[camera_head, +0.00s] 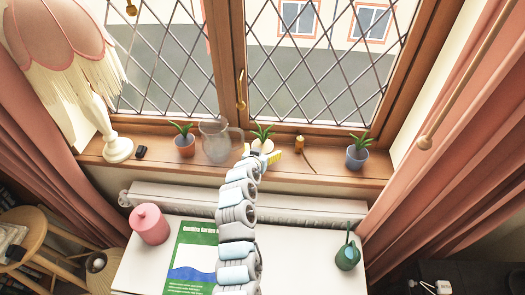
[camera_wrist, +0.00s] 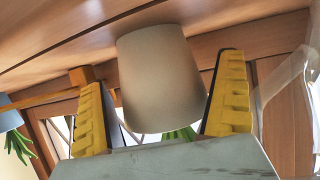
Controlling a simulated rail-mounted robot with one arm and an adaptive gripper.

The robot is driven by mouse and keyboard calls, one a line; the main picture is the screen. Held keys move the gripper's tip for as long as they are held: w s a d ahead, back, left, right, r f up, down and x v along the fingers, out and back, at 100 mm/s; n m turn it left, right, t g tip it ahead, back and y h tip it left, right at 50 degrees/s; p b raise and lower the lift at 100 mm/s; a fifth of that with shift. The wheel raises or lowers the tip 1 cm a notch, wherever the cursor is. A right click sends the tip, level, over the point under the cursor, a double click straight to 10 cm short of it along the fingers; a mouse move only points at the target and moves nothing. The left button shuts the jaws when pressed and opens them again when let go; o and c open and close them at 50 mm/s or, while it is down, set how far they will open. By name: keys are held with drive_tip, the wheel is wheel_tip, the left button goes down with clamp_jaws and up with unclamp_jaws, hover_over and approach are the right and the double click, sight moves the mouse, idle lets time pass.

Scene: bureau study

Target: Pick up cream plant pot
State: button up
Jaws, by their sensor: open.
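The cream plant pot (camera_head: 262,146) stands on the wooden windowsill with a spiky green plant in it. In the wrist view the pot (camera_wrist: 160,75) appears upside down, its leaves hanging at the lower edge of the picture. My gripper (camera_head: 263,157) is at the pot's near side. In the wrist view my gripper (camera_wrist: 158,72) is open, with one yellow ridged finger on each side of the pot. My arm and gripper hide part of the pot in the head view.
A glass pitcher (camera_head: 216,140) stands close left of the pot, a terracotta pot (camera_head: 184,147) farther left. A small amber object (camera_head: 299,144) and a blue-grey pot (camera_head: 358,156) are to the right. The window (camera_head: 240,90) is behind. A radiator (camera_head: 310,205) is below the sill.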

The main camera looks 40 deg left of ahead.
drive_tip(key=c, duration=1.2)
drive_tip(key=shift+r, duration=0.1)
